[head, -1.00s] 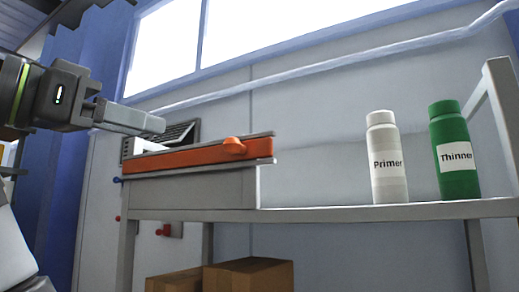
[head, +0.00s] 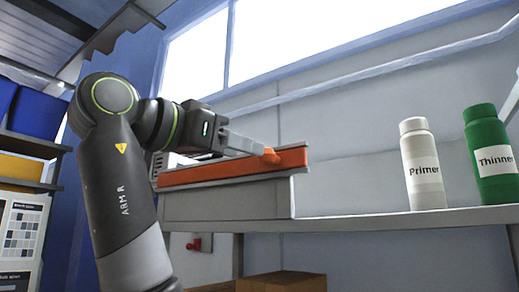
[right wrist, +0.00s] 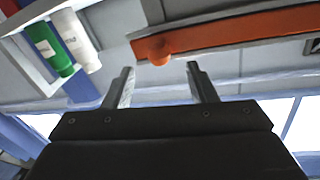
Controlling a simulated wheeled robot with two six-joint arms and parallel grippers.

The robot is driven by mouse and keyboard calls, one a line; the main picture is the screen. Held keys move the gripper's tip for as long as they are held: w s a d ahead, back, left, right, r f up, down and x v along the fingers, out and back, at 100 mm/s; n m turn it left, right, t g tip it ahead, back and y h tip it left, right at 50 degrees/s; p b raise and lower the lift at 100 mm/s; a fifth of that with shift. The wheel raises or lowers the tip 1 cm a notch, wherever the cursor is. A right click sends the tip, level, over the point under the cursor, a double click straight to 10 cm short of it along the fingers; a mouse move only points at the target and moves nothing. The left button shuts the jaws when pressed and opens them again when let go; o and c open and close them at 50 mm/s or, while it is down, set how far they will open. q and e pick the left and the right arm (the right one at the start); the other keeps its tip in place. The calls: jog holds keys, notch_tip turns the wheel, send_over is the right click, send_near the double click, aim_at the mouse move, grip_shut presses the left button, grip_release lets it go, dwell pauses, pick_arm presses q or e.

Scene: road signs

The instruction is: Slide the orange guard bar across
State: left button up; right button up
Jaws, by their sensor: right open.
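The orange guard bar (head: 225,170) lies in a grey rail on top of a grey box (head: 225,201) on the shelf. It carries a round orange knob (head: 270,156) near its right part. In the right wrist view the bar (right wrist: 240,33) crosses the upper right, with the knob (right wrist: 158,50) beyond and between the fingers. My right gripper (head: 262,149) is at the knob in the head view. In the right wrist view its two fingers (right wrist: 160,85) are apart with nothing between them. I cannot tell whether a finger touches the knob. My left gripper is not in view.
A white Primer bottle (head: 422,165) and a green Thinner bottle (head: 490,155) stand on the shelf (head: 400,220) to the right of the box. Shelf space between the box and the bottles is clear. Cardboard boxes (head: 280,283) are below.

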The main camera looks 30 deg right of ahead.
aim_at(261, 161)
jog(key=d, duration=0.3)
jog(key=w+d+p, duration=0.1)
jog(key=d, duration=0.2)
jog(key=shift+p, duration=0.3)
jog(key=shift+a, duration=0.35)
jog(key=shift+c, duration=0.6)
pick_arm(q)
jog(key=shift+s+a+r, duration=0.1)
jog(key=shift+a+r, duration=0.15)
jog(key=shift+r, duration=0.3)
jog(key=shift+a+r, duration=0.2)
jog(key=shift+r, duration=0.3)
pick_arm(e)
grip_shut()
